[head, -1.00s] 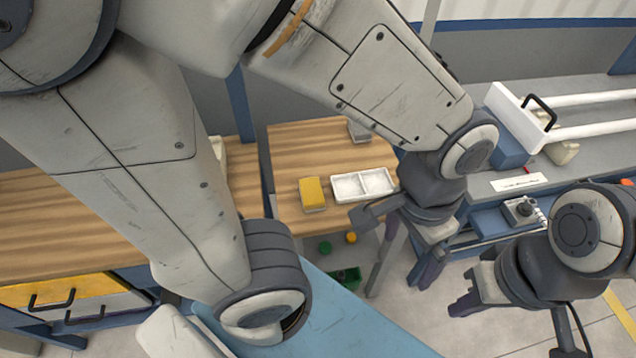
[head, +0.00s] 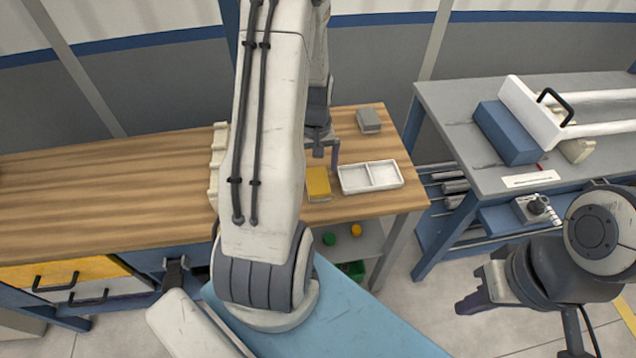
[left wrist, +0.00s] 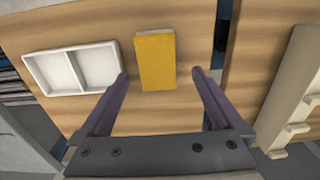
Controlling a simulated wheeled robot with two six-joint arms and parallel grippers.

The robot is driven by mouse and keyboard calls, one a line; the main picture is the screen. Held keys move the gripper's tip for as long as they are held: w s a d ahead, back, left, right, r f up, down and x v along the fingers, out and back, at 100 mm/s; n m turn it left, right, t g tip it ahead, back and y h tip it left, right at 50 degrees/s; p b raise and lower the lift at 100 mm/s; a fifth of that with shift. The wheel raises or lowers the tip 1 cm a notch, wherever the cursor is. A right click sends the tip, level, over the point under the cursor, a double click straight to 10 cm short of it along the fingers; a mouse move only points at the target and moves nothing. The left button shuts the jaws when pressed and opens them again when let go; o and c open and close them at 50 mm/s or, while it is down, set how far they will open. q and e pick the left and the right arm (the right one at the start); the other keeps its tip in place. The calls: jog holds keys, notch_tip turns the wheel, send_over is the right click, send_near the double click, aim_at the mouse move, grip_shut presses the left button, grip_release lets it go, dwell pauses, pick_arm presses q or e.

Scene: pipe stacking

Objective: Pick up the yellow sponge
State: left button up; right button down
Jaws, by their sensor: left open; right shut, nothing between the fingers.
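The yellow sponge (head: 318,183) lies on the wooden table, just left of a white two-compartment tray (head: 371,177). In the left wrist view the sponge (left wrist: 155,61) is a yellow block on the wood, lying ahead of and between the two fingers. My left gripper (left wrist: 160,78) is open and empty, with purple fingers apart. In the head view my left gripper (head: 333,158) is partly hidden by its own arm and appears above the table behind the sponge. My right gripper (head: 470,290) is shut and empty at the lower right, away from the table.
A grey block (head: 368,121) sits at the back of the wooden table (head: 110,195). A pale rack (head: 216,165) stands left of my left arm. A grey bench (head: 460,110) with a blue block (head: 506,133) is at right. Green and yellow round items lie on a lower shelf.

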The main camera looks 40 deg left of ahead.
aim_at(317, 180)
pick_arm(q)
jog(key=shift+w+f+p, duration=0.15)
jog(key=shift+f+p, duration=0.15)
jog(key=shift+f, duration=1.45)
jog(key=shift+w+f+p, duration=0.15)
jog(key=shift+f+p, duration=0.1)
jog(key=shift+f, duration=1.45)
jog(key=c, duration=1.4)
jog(key=shift+r, duration=0.1)
jog(key=shift+r, duration=0.65)
notch_tip(317, 180, up, 3)
jog(key=shift+w+d+f+b, duration=0.1)
jog(key=shift+b, duration=0.35)
jog(key=w+d+r+b, duration=0.1)
jog(key=w+d+r, duration=0.2)
jog(key=d+r, duration=0.3)
jog(key=d, duration=0.5)
jog(key=shift+w+r, duration=0.25)
jog(key=shift+r, duration=0.15)
